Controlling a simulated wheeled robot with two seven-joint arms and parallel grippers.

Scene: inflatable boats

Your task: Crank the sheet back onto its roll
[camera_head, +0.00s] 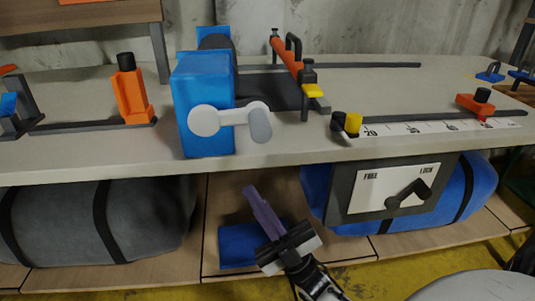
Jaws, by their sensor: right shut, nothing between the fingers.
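The blue crank housing (203,105) stands at the front edge of the workbench. Its crank (228,120) has a white hub at left and a grey knob at right, with the arm about level. The dark roll (215,42) shows partly behind the housing. The dark sheet (275,90) lies flat to its right, passing under an orange bar (287,58). My right gripper (252,192) is shut and empty, below the bench edge and the crank, touching neither. My left gripper is out of view.
The workbench (90,145) carries an orange clamp (131,98) at left and a ruler strip (425,127) with a slider (476,104) at right. Space in front of the crank is clear.

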